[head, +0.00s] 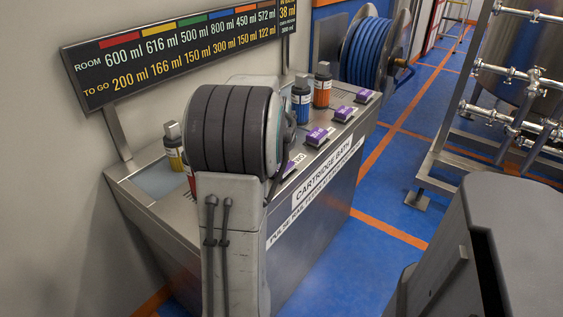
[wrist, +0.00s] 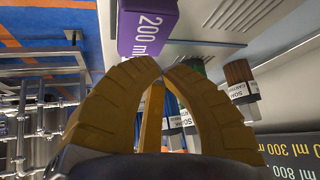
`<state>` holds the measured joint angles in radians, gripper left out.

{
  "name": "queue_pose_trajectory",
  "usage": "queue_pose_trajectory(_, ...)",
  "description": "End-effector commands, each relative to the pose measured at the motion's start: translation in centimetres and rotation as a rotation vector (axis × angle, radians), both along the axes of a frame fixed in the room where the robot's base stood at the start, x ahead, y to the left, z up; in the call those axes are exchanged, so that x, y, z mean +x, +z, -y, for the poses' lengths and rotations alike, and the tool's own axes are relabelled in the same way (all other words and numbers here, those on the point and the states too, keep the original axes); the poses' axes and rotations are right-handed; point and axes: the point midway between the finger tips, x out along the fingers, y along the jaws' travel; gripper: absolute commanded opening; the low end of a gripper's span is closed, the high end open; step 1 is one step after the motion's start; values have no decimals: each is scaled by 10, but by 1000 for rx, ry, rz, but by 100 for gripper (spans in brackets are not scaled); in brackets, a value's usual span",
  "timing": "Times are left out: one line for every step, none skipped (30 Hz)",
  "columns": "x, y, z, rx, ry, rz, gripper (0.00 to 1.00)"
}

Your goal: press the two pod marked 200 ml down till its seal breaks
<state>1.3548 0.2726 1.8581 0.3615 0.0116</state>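A purple pod marked 200 ml (wrist: 148,28) shows at the top of the wrist view, cut off by the frame edge. My gripper (wrist: 160,64) has two ribbed yellow fingers whose tips meet just below the pod in the picture. It looks shut with nothing between the tips. I cannot tell whether the tips touch the pod. In the head view my grey arm hides the gripper and part of the bench. Several purple pods line its front edge, including one at the far end (head: 366,95) and one nearer (head: 317,136); their markings are too small to read.
A steel bench labelled cartridge bath (head: 325,185) holds a yellow cartridge (head: 173,148), a blue one (head: 301,100) and an orange one (head: 322,85). A volume board (head: 180,52) hangs behind. A hose reel (head: 368,52) stands beyond.

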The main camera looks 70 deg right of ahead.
Motion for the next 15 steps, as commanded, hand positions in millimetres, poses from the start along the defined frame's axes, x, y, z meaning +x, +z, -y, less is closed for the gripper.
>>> queue_pose_trajectory(0,0,0,0,0,0,0)
queue_pose_trajectory(0,0,0,0,0,0,0)
queue_pose_trajectory(0,0,0,0,0,0,0)
queue_pose_trajectory(0,0,0,-1,0,0,0)
queue_pose_trajectory(0,0,0,-1,0,0,0)
queue_pose_trajectory(0,0,0,-1,0,0,0)
queue_pose_trajectory(0,1,0,-1,0,0,0)
queue_pose_trajectory(0,1,0,-1,0,0,0)
queue_pose_trajectory(0,3,0,-1,0,0,0)
queue_pose_trajectory(0,4,0,-1,0,0,0)
queue_pose_trajectory(0,6,0,-1,0,0,0)
queue_pose_trajectory(0,8,0,-2,0,0,0)
queue_pose_trajectory(0,10,0,-2,0,0,0)
queue_pose_trajectory(0,12,0,-2,0,0,0)
queue_pose_trajectory(0,15,0,-2,0,0,0)
